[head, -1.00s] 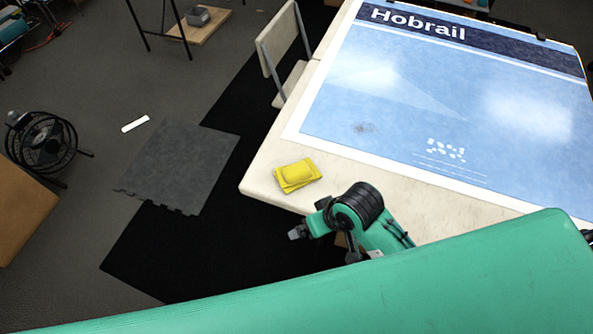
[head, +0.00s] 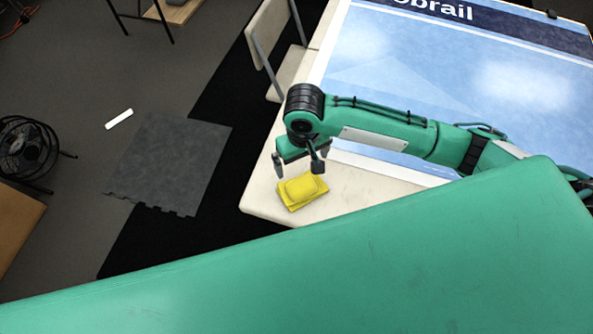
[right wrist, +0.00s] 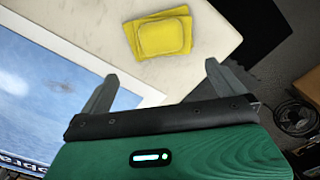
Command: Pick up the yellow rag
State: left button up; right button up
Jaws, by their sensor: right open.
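The yellow rag (head: 302,190) lies folded near the corner of the pale table (head: 350,199). It also shows in the right wrist view (right wrist: 160,34), beyond the fingertips. My right gripper (head: 298,168) is above the table just behind the rag, its fingers apart and empty. In the right wrist view the two fingers of this gripper (right wrist: 161,75) are spread, with the rag ahead of the gap between them and not touched. My left gripper is in neither view.
A blue and white printed sheet (head: 400,70) covers much of the table. A chair (head: 275,45) stands at its left edge. A grey floor mat (head: 170,160), a white strip (head: 119,119) and a black fan (head: 25,145) are on the left.

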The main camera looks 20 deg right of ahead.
send_over(300, 183)
jog(key=f, duration=0.5)
jog(key=shift+s+d+f, duration=0.25)
jog(key=shift+s+f, duration=0.05)
jog(key=shift+f, duration=0.05)
jog(key=shift+w+f, duration=0.2)
jog(key=shift+f, duration=0.8)
notch_tip(300, 183, down, 2)
jog(key=shift+a+f+p, duration=0.1)
jog(key=shift+a+p, duration=0.05)
jog(key=shift+p, duration=0.5)
notch_tip(300, 183, down, 2)
jog(key=shift+w+f, duration=0.15)
jog(key=shift+f, duration=0.45)
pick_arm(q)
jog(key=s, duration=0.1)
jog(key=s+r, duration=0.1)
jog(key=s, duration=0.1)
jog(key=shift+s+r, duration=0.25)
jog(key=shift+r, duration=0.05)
pick_arm(e)
jog(key=c, duration=1)
